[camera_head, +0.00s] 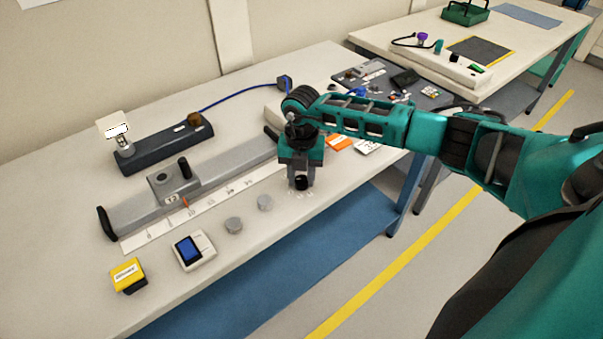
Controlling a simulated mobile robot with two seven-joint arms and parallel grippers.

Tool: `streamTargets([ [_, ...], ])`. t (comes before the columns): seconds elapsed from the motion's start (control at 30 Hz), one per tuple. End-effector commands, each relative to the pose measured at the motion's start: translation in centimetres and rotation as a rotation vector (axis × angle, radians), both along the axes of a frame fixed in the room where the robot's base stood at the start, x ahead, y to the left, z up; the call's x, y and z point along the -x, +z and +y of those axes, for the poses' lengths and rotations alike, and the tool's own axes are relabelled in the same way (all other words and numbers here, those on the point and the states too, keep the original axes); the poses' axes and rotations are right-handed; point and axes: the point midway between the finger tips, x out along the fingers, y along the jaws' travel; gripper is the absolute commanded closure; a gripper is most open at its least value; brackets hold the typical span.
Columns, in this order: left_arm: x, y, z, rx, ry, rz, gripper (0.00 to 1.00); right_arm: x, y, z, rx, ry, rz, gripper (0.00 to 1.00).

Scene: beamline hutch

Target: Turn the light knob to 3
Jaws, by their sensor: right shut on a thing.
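A small black knob (301,184) sits near the front edge of the long bench. Tiny pale marks (309,194) lie on the bench beside it, too small to read, so I cannot tell its setting. My right gripper (299,179) points down from above and is shut on the knob, hiding part of it. My left gripper is not in view.
A grey rail (135,216) with a sliding block and a white scale strip (150,233) lies left of the gripper. A blue cable (238,97) runs behind.

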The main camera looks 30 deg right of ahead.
Motion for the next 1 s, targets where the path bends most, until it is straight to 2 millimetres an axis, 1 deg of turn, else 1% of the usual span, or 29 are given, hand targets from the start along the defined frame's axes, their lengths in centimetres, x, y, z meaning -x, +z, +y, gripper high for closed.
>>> streamTargets([
  [0.43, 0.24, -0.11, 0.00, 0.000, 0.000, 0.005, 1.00, -0.05, 0.06, -0.03, 0.000, -0.010, -0.001, 0.95],
  [0.47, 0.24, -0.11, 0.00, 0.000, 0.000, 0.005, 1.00, -0.05, 0.06, -0.03, 0.000, -0.010, -0.001, 0.64],
  [0.5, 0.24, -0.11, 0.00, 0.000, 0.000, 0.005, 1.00, -0.04, 0.06, -0.02, 0.000, -0.010, -0.001, 0.60],
  [0.7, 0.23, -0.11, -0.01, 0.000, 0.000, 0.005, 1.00, -0.04, 0.04, -0.02, 0.000, -0.009, -0.001, 0.41],
  [0.73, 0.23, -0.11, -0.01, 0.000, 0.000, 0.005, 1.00, -0.03, 0.04, -0.01, 0.000, -0.009, -0.001, 0.39],
  [1.0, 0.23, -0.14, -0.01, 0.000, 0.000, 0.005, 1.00, -0.04, 0.24, -0.01, 0.000, -0.009, -0.001, 0.39],
])
